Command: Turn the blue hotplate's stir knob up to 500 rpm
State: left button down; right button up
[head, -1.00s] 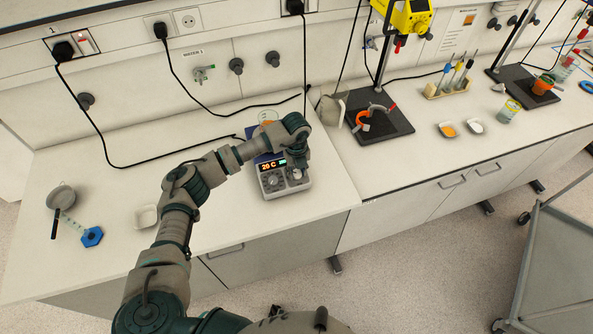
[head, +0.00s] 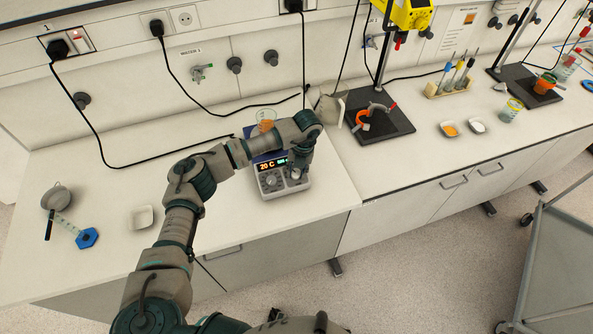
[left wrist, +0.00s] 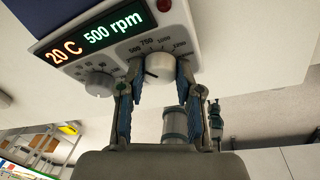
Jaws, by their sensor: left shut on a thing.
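The hotplate (head: 271,190) stands on the bench with its control panel facing me and its blue top mostly behind my left arm. In the left wrist view its display (left wrist: 95,38) reads 20 C and 500 rpm. The stir knob (left wrist: 159,68) is the right-hand knob, with a numbered dial around it. My left gripper (left wrist: 155,85) is shut on this knob, one finger at each side; it also shows over the panel in the head view (head: 296,172). The other knob (left wrist: 99,84) is free to the left. My right gripper is not in view.
A beaker with orange contents (head: 265,121) is behind my left arm, on or over the hotplate. A jug (head: 329,105) and a dark stand base (head: 378,126) are to the right.

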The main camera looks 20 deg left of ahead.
pick_arm(q)
jog(key=shift+s+d+f, duration=0.1)
jog(key=shift+s+f, duration=0.05)
jog(key=shift+s, duration=0.05)
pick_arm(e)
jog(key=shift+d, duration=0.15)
pick_arm(q)
jog(key=c, duration=0.8)
grip_release()
jog(key=shift+o, duration=0.2)
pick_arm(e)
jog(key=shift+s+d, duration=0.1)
pick_arm(q)
jog(key=shift+r, duration=0.25)
jog(key=shift+w+d+r, duration=0.1)
jog(key=shift+w+r, duration=0.05)
jog(key=shift+r, duration=0.2)
notch_tip(320, 180, up, 11)
jog(key=d, duration=0.1)
jog(key=shift+w+d, duration=0.15)
jog(key=shift+d, duration=0.1)
jog(key=shift+f, duration=0.1)
